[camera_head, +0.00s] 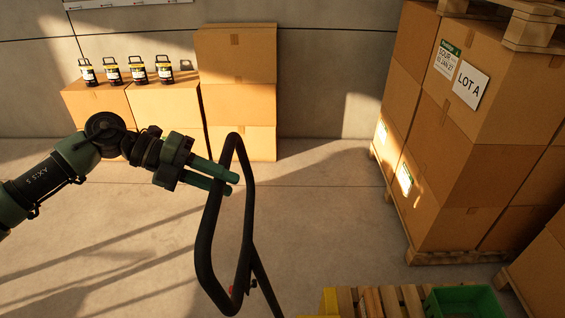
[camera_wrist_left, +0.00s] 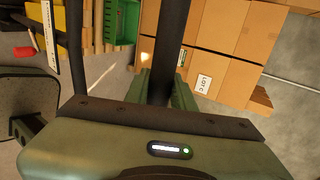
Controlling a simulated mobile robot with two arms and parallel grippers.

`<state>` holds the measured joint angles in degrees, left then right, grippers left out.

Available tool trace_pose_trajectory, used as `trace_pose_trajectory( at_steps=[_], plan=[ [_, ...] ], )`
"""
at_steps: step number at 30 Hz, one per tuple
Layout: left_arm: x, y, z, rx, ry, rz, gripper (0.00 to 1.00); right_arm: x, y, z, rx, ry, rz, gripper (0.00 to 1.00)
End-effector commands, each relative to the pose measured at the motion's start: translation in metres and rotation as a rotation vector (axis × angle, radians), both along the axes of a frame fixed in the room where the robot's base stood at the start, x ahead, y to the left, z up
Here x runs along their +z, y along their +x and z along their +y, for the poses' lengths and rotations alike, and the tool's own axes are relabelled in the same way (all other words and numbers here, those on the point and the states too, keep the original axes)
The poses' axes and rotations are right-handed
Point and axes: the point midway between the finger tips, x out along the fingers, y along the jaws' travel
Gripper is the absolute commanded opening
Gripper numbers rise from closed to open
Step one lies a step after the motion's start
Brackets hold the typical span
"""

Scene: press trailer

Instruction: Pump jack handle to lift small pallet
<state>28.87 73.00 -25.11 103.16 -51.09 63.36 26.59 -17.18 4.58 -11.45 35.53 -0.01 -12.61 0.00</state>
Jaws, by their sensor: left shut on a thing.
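The pallet jack's black loop handle (camera_head: 207,235) stands upright and slightly tilted in the middle of the head view. My left gripper (camera_head: 227,180) reaches in from the left, with its green fingers shut around the left bar of the loop near its upper part. In the left wrist view the black handle bar (camera_wrist_left: 172,50) runs between the green fingers (camera_wrist_left: 165,90). A small wooden pallet (camera_head: 383,300) lies at the bottom of the head view, partly cut off by the frame edge. My right gripper is not in view.
A green crate (camera_head: 465,303) sits on the small pallet. Tall stacked cartons (camera_head: 465,150) on a pallet stand at the right. More cartons (camera_head: 236,90) with several black lanterns or cans (camera_head: 112,71) stand against the back wall. The floor between is clear.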

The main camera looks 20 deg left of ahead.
Motion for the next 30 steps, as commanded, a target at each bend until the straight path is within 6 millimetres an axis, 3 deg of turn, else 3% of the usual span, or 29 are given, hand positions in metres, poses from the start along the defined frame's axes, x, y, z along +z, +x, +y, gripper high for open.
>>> trace_pose_trajectory(
  at_steps=[1,3,9,14,18,30],
  plan=[
    [0.014,0.003,-0.019,-0.01,-0.005,0.001,0.0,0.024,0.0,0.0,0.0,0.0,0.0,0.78],
    [0.016,0.009,-0.04,-0.01,-0.005,0.001,0.0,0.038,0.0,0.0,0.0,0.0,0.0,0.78],
    [0.021,0.026,-0.102,-0.011,-0.005,0.002,0.0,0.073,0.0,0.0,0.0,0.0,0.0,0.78],
    [0.02,0.038,-0.14,-0.008,-0.002,0.003,0.0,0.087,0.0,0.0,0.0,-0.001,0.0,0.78],
    [0.017,0.042,-0.15,-0.002,0.0,0.002,0.0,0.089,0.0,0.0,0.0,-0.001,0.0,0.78],
    [0.017,0.044,-0.146,0.003,0.0,-0.001,0.0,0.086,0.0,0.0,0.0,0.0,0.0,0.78]
  ],
)
